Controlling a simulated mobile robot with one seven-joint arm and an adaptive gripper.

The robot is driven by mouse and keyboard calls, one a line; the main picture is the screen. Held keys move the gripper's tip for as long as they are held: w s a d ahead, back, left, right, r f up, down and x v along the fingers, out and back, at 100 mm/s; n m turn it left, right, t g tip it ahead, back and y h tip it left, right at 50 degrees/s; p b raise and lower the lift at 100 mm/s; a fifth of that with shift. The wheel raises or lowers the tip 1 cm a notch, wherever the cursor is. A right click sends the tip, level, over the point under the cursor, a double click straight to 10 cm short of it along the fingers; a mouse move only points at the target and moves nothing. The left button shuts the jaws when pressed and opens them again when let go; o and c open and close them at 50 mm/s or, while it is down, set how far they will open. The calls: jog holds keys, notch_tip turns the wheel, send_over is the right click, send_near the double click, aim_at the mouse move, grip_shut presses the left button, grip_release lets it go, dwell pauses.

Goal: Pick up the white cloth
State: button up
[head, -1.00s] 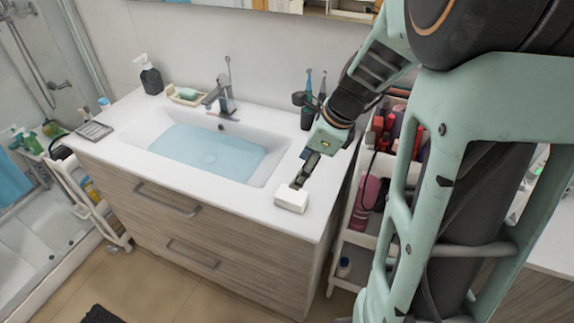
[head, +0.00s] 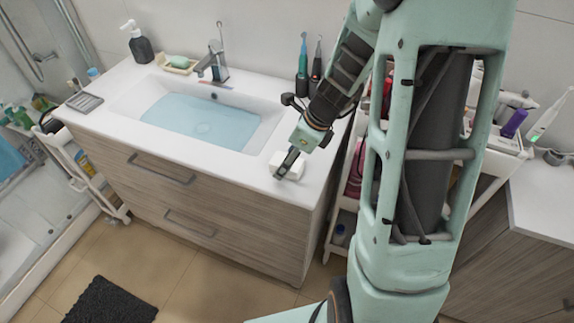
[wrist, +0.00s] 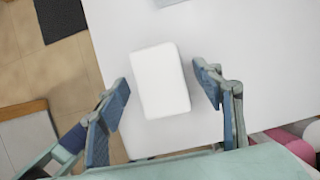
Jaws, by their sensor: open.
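The white cloth (wrist: 159,80) is a small, thick, folded white block lying on the white countertop near its right front corner. In the head view the cloth (head: 291,164) is partly hidden by my gripper (head: 287,165). In the wrist view my gripper (wrist: 164,92) is open, with one finger to the left of the cloth and one to the right. A gap shows between the cloth and each finger. How high the fingertips are above the counter is hard to tell.
The counter (head: 233,175) has a sink basin (head: 205,118) with bluish water left of the cloth. Two electric toothbrushes (head: 302,75) stand behind it. A cart (head: 505,138) with cosmetics is to the right. The counter's front edge is close to the cloth.

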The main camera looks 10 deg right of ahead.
jog(key=shift+w+a+f, duration=0.1)
jog(key=shift+f, duration=0.25)
jog(key=c, duration=1.2)
jog(key=shift+o, duration=0.2)
jog(key=shift+r, duration=0.1)
